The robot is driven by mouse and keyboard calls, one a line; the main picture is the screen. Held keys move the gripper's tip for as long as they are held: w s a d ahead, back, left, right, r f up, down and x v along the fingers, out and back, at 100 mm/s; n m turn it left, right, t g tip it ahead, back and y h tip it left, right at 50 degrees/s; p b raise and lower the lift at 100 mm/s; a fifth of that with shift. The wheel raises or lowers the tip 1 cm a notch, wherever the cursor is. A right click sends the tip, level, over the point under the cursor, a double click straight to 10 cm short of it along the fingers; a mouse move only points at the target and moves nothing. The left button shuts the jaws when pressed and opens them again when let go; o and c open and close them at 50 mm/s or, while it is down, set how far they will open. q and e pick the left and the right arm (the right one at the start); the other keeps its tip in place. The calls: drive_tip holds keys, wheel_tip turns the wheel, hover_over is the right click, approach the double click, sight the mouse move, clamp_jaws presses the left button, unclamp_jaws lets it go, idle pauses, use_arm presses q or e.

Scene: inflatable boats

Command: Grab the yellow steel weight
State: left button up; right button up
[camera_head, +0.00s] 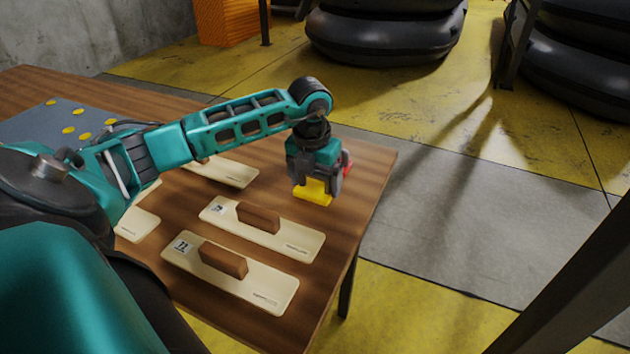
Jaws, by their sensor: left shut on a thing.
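The yellow steel weight (314,192) is a small yellow block at the right end of the wooden table. My left gripper (315,181) comes down over it from above, and its fingers are shut on it. The fingers cover the upper part of the weight. I cannot tell whether the weight touches the table top or hangs just above it. A small red thing shows at the right side of the gripper; I cannot tell what it is. My right gripper is not in view.
Cream boards with brown blocks (258,217) (223,260) lie on the wooden table (372,165) in front of the gripper. A grey sheet with several yellow discs (69,130) lies at the left. Black inflatable boats (385,35) stand on the floor behind. The floor right of the table is clear.

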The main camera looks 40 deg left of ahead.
use_arm(q)
drive_tip(key=c, duration=0.5)
drive_tip(key=shift+w+r, duration=0.1)
drive_tip(key=shift+r, duration=0.1)
